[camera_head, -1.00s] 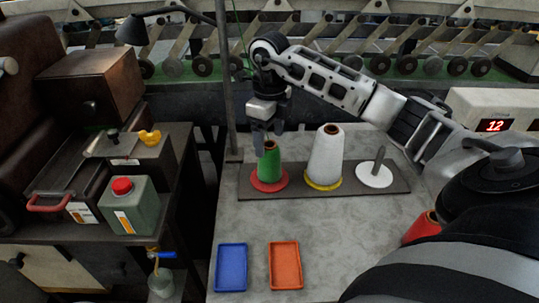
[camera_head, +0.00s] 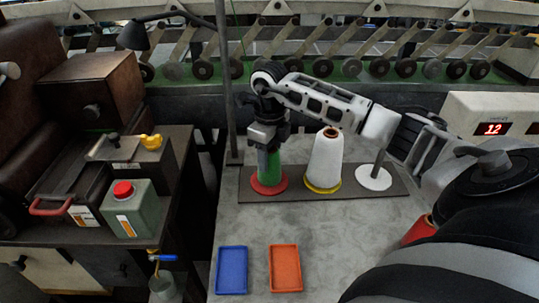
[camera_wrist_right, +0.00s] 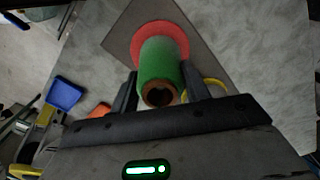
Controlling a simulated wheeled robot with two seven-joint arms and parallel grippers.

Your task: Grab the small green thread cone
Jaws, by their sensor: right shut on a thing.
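The small green thread cone (camera_head: 270,172) stands upright on a red disc (camera_head: 268,187) at the left end of the dark stand (camera_head: 393,184). My right gripper (camera_head: 268,160) reaches down over it from above, its fingers on the cone's sides and hiding its top. In the right wrist view the green cone (camera_wrist_right: 161,68) sits between the two fingers of the right gripper (camera_wrist_right: 163,92), with its brown core facing the camera. The right gripper is shut on the cone. My left gripper is not in view.
A taller white cone (camera_head: 326,160) on a yellow disc stands just right of the green one. Beyond it is an empty peg on a white disc (camera_head: 374,178). Blue (camera_head: 232,270) and orange (camera_head: 285,268) trays lie in front. A thin pole (camera_head: 227,80) rises at left.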

